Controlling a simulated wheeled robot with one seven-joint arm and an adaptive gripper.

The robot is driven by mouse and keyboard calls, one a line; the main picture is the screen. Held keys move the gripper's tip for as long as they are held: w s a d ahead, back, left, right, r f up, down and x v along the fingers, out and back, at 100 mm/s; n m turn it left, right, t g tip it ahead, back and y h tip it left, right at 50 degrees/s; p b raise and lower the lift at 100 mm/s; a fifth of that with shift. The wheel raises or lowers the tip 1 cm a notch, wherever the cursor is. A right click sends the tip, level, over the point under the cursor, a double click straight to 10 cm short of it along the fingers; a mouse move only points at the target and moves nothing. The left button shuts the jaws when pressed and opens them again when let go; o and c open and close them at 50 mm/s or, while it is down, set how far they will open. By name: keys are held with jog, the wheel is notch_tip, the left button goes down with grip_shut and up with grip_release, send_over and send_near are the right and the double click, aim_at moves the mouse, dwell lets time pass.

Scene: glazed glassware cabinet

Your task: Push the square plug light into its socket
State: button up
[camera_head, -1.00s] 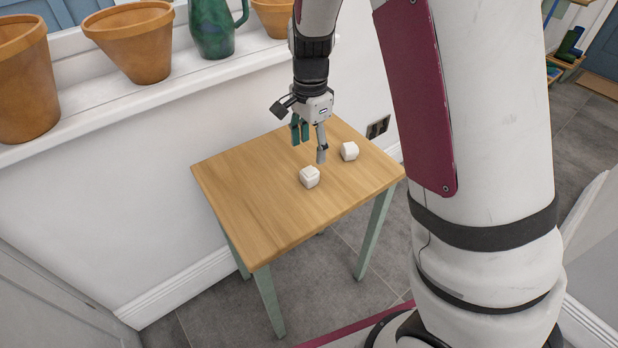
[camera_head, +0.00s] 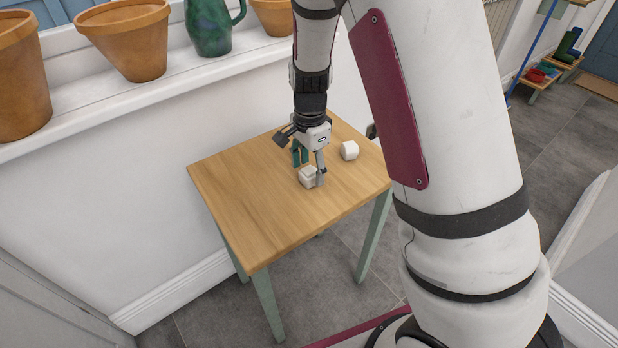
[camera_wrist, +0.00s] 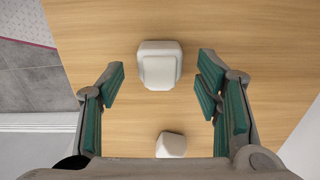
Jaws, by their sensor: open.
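A white plug light (camera_head: 307,178) with a squarish raised face stands on the wooden table. It also shows in the wrist view (camera_wrist: 159,66), between and slightly ahead of my fingers. My gripper (camera_head: 310,168) points down over it, open, with its green-padded fingers (camera_wrist: 160,84) apart on either side. I see no grip on the light. A second white plug light (camera_head: 349,150), smaller and faceted in the wrist view (camera_wrist: 171,145), lies nearer the wall. The dark wall socket (camera_head: 371,131) is mostly hidden behind my arm.
The wooden table (camera_head: 250,205) is otherwise bare, with free room on its left. The white wall (camera_head: 130,190) and a sill (camera_head: 150,98) with terracotta pots (camera_head: 125,42) and a green jug (camera_head: 212,25) stand behind it.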

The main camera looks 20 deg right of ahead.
notch_tip(320, 180, down, 2)
jog(key=shift+f, duration=0.1)
jog(key=shift+c, duration=0.3)
jog(key=c, duration=1.1)
notch_tip(320, 180, up, 4)
jog(key=shift+f+p, duration=0.2)
jog(key=shift+p, duration=0.2)
jog(key=s+d, duration=0.2)
jog(key=s, duration=0.5)
jog(key=s+d+r+p, duration=0.1)
jog(key=s+d, duration=0.2)
jog(key=s, duration=0.5)
jog(key=shift+d+r+p, duration=0.25)
jog(key=shift+d+p, duration=0.05)
